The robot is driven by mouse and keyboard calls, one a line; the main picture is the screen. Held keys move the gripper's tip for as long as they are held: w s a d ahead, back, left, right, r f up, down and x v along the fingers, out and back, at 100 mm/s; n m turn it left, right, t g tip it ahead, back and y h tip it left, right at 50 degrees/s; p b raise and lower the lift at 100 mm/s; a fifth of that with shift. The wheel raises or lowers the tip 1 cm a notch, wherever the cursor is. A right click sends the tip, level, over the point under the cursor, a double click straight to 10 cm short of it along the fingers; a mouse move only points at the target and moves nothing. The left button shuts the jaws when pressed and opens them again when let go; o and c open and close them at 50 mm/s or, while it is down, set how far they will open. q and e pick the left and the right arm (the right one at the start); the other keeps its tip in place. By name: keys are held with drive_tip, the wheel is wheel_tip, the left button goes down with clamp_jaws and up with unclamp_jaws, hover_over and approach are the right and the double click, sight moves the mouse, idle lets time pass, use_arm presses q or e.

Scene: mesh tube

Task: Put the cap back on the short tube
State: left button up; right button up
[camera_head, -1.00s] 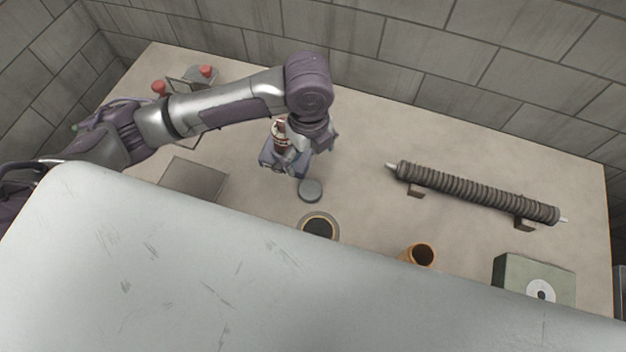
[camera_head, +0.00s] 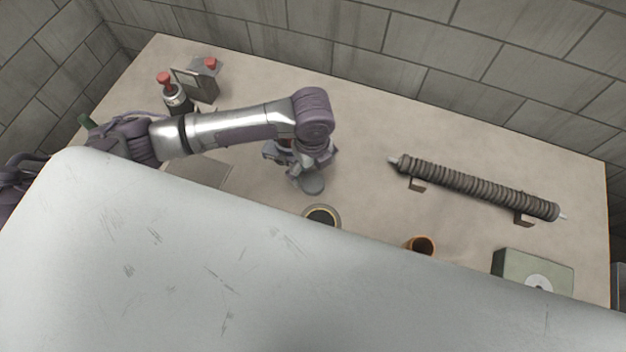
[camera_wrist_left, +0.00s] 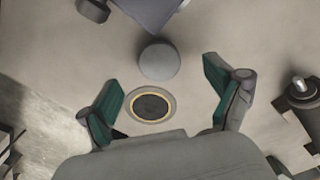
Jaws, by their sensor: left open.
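The cap, a flat grey disc (camera_head: 313,187), lies on the table just beside the fingers of my left gripper (camera_head: 305,176). In the left wrist view the grey disc (camera_wrist_left: 159,60) is ahead of the green fingertips, whose jaws (camera_wrist_left: 165,92) are apart and empty. A round open tube with a tan rim and dark inside (camera_head: 322,217) stands just in front of the disc; it also shows between the fingers in the wrist view (camera_wrist_left: 151,106). An orange-brown open tube (camera_head: 421,245) stands farther right. I cannot tell which is the short tube. My right gripper is not in view.
A long ribbed tube (camera_head: 480,187) lies on supports at the right. A green-grey box (camera_head: 533,272) is at the front right. Red-topped things (camera_head: 175,95) stand at the back left. A pale surface hides the table's near part. Free table lies between disc and ribbed tube.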

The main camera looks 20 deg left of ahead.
sight(312, 181)
use_arm(q)
drive_tip(key=shift+s+f, duration=0.1)
drive_tip(key=shift+f, duration=0.15)
wheel_tip(312, 181, down, 4)
drive_tip(key=shift+s+r+p, duration=0.15)
drive_tip(key=shift+r+p, duration=0.05)
drive_tip(key=shift+p, duration=0.55)
drive_tip(key=shift+f, duration=0.55)
drive_tip(key=c, duration=0.8)
